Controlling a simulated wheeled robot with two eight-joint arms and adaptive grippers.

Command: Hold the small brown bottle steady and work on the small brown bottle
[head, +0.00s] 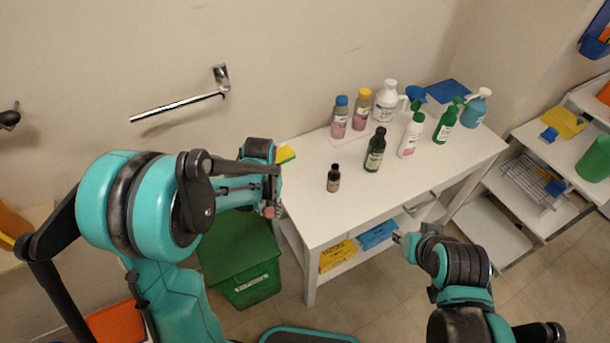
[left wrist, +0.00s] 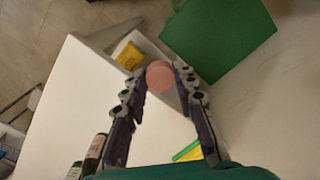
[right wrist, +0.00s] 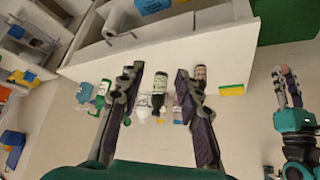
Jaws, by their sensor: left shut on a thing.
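The small brown bottle (head: 333,178) stands upright on the white table (head: 300,205) near its left end, with a dark cap and a pale label. It also shows in the right wrist view (right wrist: 200,75). My left gripper (head: 272,200) is at the table's left end, apart from the bottle. In the left wrist view, its fingertips are shut on a small pink round thing (left wrist: 159,75). My right gripper (head: 399,238) is in front of the table, apart from the bottle. In the right wrist view its fingers (right wrist: 159,69) are spread and nothing shows held.
A taller dark bottle (head: 375,150) stands right of the small one, with several cleaning bottles behind. A yellow-green sponge (head: 285,154) lies at the table's left end. A green bin (head: 240,260) stands on the floor below my left gripper. The table's front middle is clear.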

